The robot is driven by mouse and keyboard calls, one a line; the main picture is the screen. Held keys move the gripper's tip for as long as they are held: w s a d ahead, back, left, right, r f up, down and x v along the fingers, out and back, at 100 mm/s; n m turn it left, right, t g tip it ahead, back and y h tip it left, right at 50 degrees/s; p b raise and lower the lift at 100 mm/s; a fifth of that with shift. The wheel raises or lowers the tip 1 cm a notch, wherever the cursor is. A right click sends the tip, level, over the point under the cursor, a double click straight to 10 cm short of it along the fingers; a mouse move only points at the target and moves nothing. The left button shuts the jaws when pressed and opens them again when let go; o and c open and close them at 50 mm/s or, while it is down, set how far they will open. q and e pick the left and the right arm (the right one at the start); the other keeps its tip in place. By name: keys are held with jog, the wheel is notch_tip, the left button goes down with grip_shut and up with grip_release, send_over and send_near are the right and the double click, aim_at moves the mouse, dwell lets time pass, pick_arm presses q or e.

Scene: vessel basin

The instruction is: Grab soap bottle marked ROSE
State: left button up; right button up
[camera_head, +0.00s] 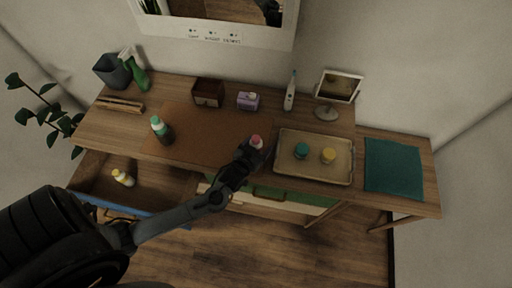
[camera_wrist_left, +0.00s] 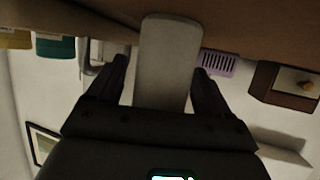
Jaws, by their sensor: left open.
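A bottle with a pink cap (camera_head: 256,142) stands at the front edge of the counter, right of its middle. My left gripper (camera_head: 245,154) is at this bottle and hides most of its body. In the left wrist view a pale bottle body (camera_wrist_left: 168,50) lies between the two open fingers of my left gripper (camera_wrist_left: 162,75), with a gap visible beside the fingers. No label can be read. A dark bottle with a mint cap (camera_head: 161,130) stands left on the mat. A pale bottle with a yellow cap (camera_head: 123,178) is in the open drawer. My right gripper is not in view.
A tray (camera_head: 315,178) right of the gripper holds a teal jar (camera_head: 301,151) and a yellow-topped jar (camera_head: 328,155). Behind stand a wooden box (camera_head: 208,93), a purple item (camera_head: 248,101), an electric toothbrush (camera_head: 290,95) and a small mirror (camera_head: 338,87). The brown mat (camera_head: 205,135) is mostly clear.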

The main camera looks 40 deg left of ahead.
pick_arm(q)
jog(key=c, duration=1.1)
jog(key=shift+c, duration=0.4)
jog(key=shift+r, duration=0.1)
